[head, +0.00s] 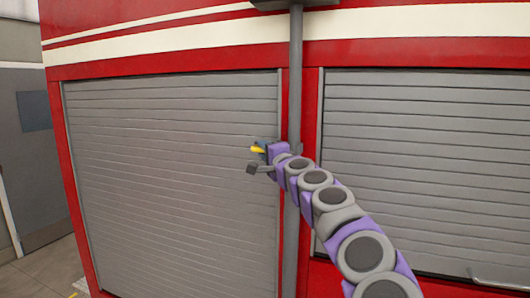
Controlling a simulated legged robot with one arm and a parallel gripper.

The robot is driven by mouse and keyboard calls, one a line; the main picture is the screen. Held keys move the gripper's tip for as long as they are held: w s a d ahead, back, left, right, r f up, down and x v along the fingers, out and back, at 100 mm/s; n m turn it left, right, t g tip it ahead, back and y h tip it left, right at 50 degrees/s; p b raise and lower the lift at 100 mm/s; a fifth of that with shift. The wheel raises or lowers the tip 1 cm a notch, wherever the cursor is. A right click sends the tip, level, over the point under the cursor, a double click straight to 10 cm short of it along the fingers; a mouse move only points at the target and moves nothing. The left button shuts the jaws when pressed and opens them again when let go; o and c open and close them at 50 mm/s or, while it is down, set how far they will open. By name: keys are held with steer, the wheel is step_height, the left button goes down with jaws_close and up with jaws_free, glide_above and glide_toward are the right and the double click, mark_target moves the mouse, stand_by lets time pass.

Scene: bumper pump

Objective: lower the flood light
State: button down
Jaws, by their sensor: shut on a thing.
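The flood light (300,3) is at the top edge of the head view, mostly cut off. Its grey pole (296,70) runs straight down in front of the red truck, between two shutters. My gripper (262,150) is beside the pole at mid height, at the end of my purple and grey arm. It is shut on a small yellow handle (257,149), which sticks out to the left of the jaws. A dark grey block on a short rod (252,168) shows just below it. My arm hides part of the pole and where the handle attaches.
Grey roller shutters, left (170,180) and right (430,160), fill the truck's red side behind the pole. A grey door (40,130) stands at the far left. Some open floor (45,272) shows at lower left.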

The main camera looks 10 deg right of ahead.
steer(key=c, duration=1.1)
jaws_free()
steer(key=shift+r, duration=0.1)
steer(key=v, duration=1.7)
steer(key=shift+s+b, duration=0.15)
steer(key=shift+b, duration=0.2)
steer(key=shift+d, duration=0.1)
steer(key=shift+c, duration=0.4)
